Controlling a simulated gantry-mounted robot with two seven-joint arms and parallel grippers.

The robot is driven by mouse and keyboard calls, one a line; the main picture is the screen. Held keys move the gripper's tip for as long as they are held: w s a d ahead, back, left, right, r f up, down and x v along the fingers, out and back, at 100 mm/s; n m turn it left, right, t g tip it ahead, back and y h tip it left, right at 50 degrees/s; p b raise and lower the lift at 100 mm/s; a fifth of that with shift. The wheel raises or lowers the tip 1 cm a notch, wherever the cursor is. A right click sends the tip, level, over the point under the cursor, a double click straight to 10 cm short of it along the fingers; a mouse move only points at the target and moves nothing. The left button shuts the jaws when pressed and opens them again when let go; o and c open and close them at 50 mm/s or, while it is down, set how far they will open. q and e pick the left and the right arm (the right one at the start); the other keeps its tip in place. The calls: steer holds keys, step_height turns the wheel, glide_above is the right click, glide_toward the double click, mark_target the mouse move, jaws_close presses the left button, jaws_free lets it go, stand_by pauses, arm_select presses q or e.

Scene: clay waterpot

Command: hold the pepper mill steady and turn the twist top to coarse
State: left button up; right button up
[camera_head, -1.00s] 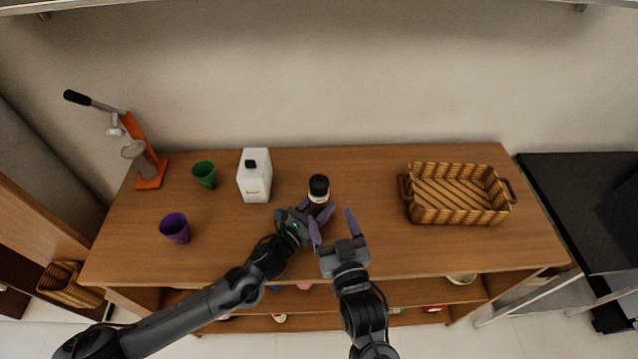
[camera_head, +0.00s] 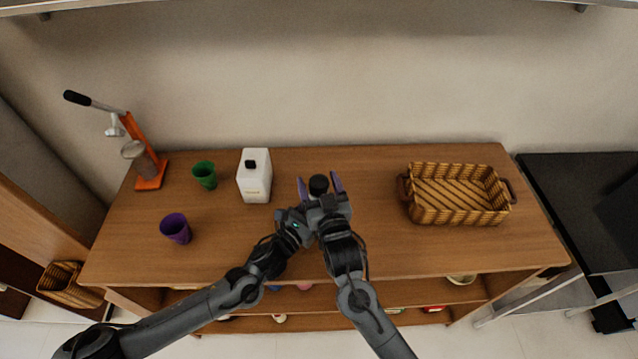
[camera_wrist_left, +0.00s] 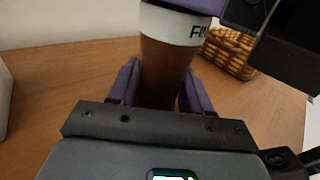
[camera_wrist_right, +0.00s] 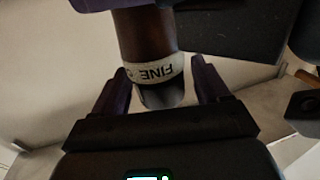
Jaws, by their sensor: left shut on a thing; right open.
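The pepper mill stands upright on the wooden table. Its dark top (camera_head: 319,185) shows in the head view; the rest is hidden there by my grippers. In the left wrist view its brown body (camera_wrist_left: 165,60) has a white lettered band above. My left gripper (camera_wrist_left: 160,88) is shut on this body, one purple finger on each side. My right gripper (camera_head: 319,181) is open with its purple fingers on either side of the top. In the right wrist view the band (camera_wrist_right: 158,72) reads "FINE" upside down, and the top lies between the spread fingers with gaps visible.
A white canister (camera_head: 254,180), a green cup (camera_head: 204,175) and a purple cup (camera_head: 175,228) stand to the left. An orange press (camera_head: 150,172) is at the far left. A wicker basket (camera_head: 455,215) sits to the right. The table (camera_head: 375,180) between mill and basket is clear.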

steer(key=shift+c, duration=0.2)
steer(key=c, duration=0.9)
steer(key=shift+n+y, duration=0.3)
steer(key=shift+y, duration=0.2)
steer(key=n+g+y, duration=0.1)
steer(key=y, duration=0.1)
steer(key=n+g+y, duration=0.1)
steer(key=n+y, duration=0.1)
steer(key=shift+w+d+n+g+y, duration=0.1)
steer(key=shift+n+g+y, duration=0.2)
steer(key=shift+y, duration=0.1)
steer(key=shift+n+g+y, duration=1.5)
steer(key=shift+g+y, duration=0.2)
steer(key=shift+y, duration=0.1)
steer(key=shift+g, duration=0.3)
